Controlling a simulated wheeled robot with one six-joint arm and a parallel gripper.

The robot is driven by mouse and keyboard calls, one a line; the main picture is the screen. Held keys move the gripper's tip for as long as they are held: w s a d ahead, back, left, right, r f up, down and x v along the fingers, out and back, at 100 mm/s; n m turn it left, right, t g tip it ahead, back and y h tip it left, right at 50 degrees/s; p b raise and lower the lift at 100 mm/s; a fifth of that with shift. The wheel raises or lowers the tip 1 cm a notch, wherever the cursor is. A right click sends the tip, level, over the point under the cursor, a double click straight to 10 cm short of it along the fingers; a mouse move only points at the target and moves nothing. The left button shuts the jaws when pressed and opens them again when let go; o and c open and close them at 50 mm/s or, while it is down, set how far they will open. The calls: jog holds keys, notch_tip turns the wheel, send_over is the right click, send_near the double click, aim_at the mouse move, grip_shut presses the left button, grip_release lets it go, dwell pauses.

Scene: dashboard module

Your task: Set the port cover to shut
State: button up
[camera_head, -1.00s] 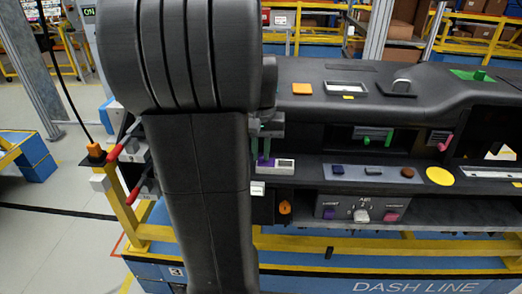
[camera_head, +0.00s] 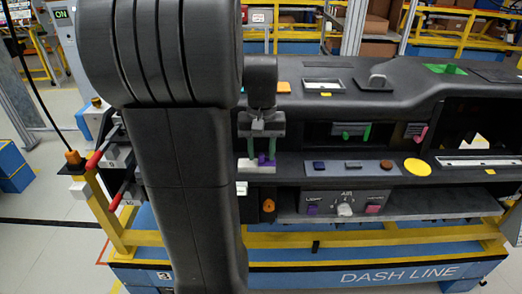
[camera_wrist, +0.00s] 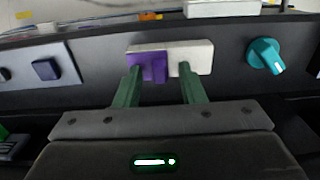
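The port cover is a purple sliding piece (camera_wrist: 154,67) on a white port plate (camera_wrist: 190,57) in the wrist view. It lies over the plate's left part there, and the right part is bare white. In the head view the purple cover (camera_head: 265,160) is at the right of the white plate (camera_head: 244,165). My gripper (camera_wrist: 159,68) has its two green fingers apart, one over the cover's left edge and one over the bare white part. I cannot tell whether they touch. My gripper (camera_head: 262,157) also shows at the port in the head view.
A dark blue button (camera_wrist: 45,70) and a teal knob (camera_wrist: 265,57) flank the port in the wrist view. Several buttons and a yellow disc (camera_head: 418,167) lie right of it in the head view. Red-handled levers (camera_head: 98,155) stand left of my arm, which hides part of the dash.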

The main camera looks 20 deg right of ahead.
aim_at(261, 154)
notch_tip(261, 154, up, 14)
jog(key=shift+p, duration=0.35)
jog(key=shift+f, duration=0.15)
dwell(0.3)
notch_tip(261, 154, down, 14)
jog(key=shift+r+b, duration=0.1)
jog(key=shift+b, duration=0.25)
jog(key=shift+w+a, duration=0.1)
jog(key=shift+a, duration=0.25)
